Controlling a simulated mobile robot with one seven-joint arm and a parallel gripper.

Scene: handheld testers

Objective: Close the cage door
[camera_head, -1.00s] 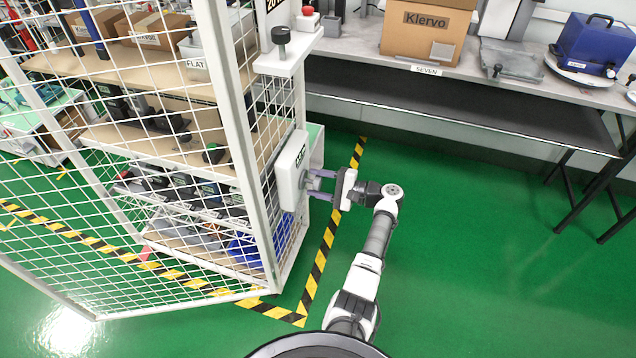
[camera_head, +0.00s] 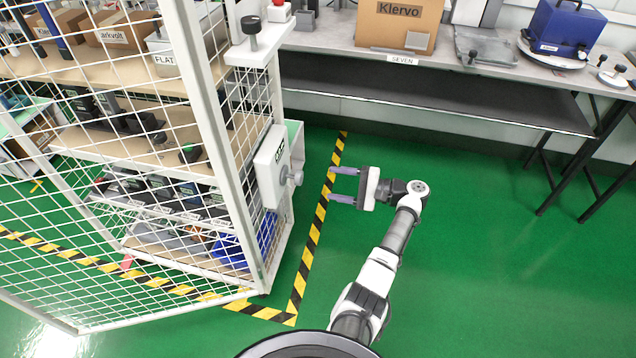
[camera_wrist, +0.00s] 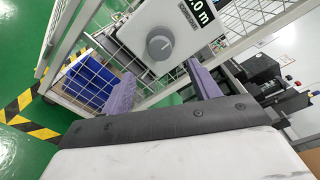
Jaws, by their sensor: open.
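The cage door appears to be the large white-framed mesh panel (camera_head: 95,215) on the left. It stands swung out at an angle from the cage's white corner post (camera_head: 212,130), with its lower corner far out over the floor. A white box (camera_head: 268,165) with a grey round knob (camera_head: 290,177) is fixed to the cage's right side mesh. The knob also shows in the wrist view (camera_wrist: 160,46). My gripper (camera_head: 332,184) is open and empty, a short gap to the right of the knob and pointing at it.
Shelves (camera_head: 130,75) with boxes and tools stand inside the cage. A workbench (camera_head: 480,75) with a cardboard box (camera_head: 397,22) and a blue device (camera_head: 562,28) lines the back. Yellow-black tape (camera_head: 313,235) marks the floor. Green floor (camera_head: 470,250) is clear to the right.

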